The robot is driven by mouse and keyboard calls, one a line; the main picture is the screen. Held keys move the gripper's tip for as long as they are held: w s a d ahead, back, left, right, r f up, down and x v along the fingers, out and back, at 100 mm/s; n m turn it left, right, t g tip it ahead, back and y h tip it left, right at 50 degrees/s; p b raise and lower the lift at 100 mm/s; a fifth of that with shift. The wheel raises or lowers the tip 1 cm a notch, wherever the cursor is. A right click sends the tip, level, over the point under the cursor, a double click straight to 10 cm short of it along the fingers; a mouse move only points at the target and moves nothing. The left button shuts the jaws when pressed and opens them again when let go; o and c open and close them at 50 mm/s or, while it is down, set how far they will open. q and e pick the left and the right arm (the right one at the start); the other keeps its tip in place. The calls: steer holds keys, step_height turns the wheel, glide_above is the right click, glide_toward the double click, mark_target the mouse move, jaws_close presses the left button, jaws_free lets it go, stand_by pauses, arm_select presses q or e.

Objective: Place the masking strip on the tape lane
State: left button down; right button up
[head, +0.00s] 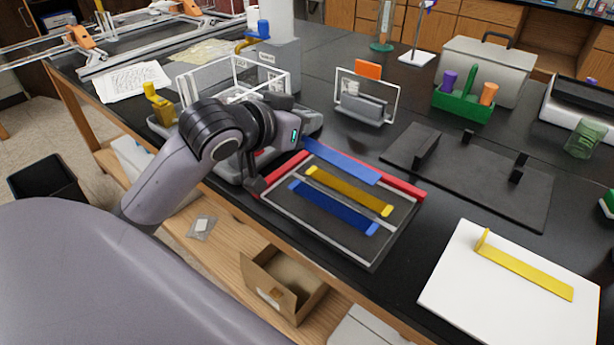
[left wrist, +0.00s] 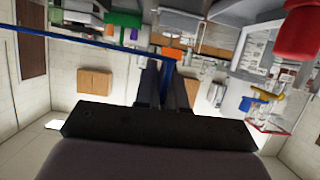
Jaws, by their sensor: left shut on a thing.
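My left gripper (head: 300,146) is at the back left corner of the dark panel (head: 345,248), mostly hidden by my own wrist. It is shut on a blue masking strip (head: 342,162), held near its left end. The strip extends right over the panel's red back edge; any gap beneath it is hard to judge. In the left wrist view, the strip (left wrist: 70,43) reaches left from between the fingers (left wrist: 167,82). A yellow strip (head: 348,191) and a darker blue strip (head: 332,208) lie across the panel. Which marking is the tape lane is unclear. My right gripper is not in view.
A white board (head: 455,285) with a tabbed yellow strip (head: 525,270) lies at right. A black plate with uprights (head: 480,185), a white wire rack (head: 366,98) and a green caddy (head: 462,106) stand behind. The table's front edge is close to the panel.

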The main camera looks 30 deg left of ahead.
mark_target(305, 182)
arm_select(q)
step_height(305, 182, down, 11)
steer(key=shift+f+b, duration=0.1)
steer(key=shift+b, duration=0.75)
steer(key=c, duration=1.2)
jaws_free()
steer(key=v, duration=0.8)
steer(key=shift+s+p, duration=0.4)
steer(key=p, duration=0.1)
steer(key=s+r+p, duration=0.1)
steer(key=p, duration=0.1)
steer(key=shift+s+r, duration=0.25)
steer(key=shift+s+a+p, duration=0.15)
steer(key=shift+s+p, duration=0.55)
steer(key=shift+p, duration=0.35)
